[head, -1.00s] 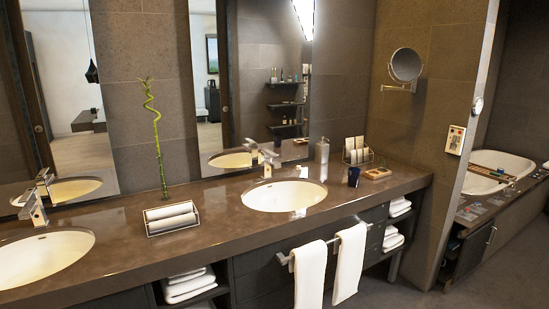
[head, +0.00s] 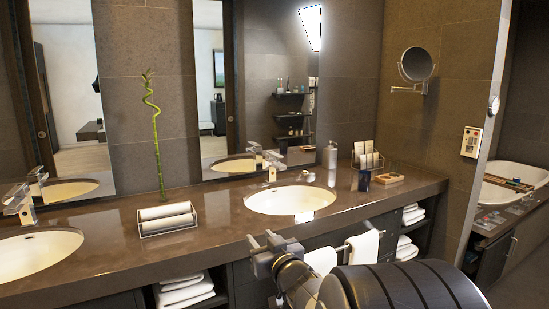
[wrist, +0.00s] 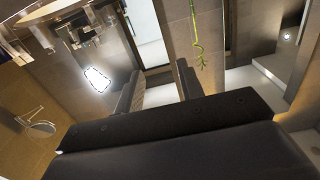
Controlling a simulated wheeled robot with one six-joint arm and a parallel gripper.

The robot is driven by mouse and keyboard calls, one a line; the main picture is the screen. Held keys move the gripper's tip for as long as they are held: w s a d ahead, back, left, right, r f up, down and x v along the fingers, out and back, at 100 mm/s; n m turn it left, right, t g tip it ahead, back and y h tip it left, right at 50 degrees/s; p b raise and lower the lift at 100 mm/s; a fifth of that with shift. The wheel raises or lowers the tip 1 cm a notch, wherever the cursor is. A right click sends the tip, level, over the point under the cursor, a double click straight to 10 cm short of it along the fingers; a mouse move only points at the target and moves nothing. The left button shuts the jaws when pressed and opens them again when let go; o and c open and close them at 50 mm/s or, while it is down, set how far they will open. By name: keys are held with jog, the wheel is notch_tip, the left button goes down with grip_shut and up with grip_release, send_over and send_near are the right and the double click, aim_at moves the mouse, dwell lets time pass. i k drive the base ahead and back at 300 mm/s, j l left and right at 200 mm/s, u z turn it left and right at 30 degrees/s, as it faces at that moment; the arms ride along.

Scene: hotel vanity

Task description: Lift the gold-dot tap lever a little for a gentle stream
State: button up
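Two chrome taps show in the head view: a left tap (head: 20,203) behind the left basin (head: 38,255) and a right tap (head: 272,168) behind the right basin (head: 290,200). Their levers are too small to show clearly which has the gold dot. My gripper (head: 264,252) is in front of the counter, below and left of the right basin, apart from both taps. In the wrist view my gripper's two dark fingers (wrist: 157,88) stand apart with nothing visible between them.
A towel holder (head: 167,217) and a bamboo stalk (head: 155,130) stand between the basins. Right of the right basin are a soap dispenser (head: 329,165), a dark blue cup (head: 364,181) and a wooden tray (head: 388,178). A towel rail with white towels (head: 362,246) fronts the counter.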

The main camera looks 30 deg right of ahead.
aim_at(272, 153)
jog(key=i+l, duration=1.8)
jog(key=l, duration=0.2)
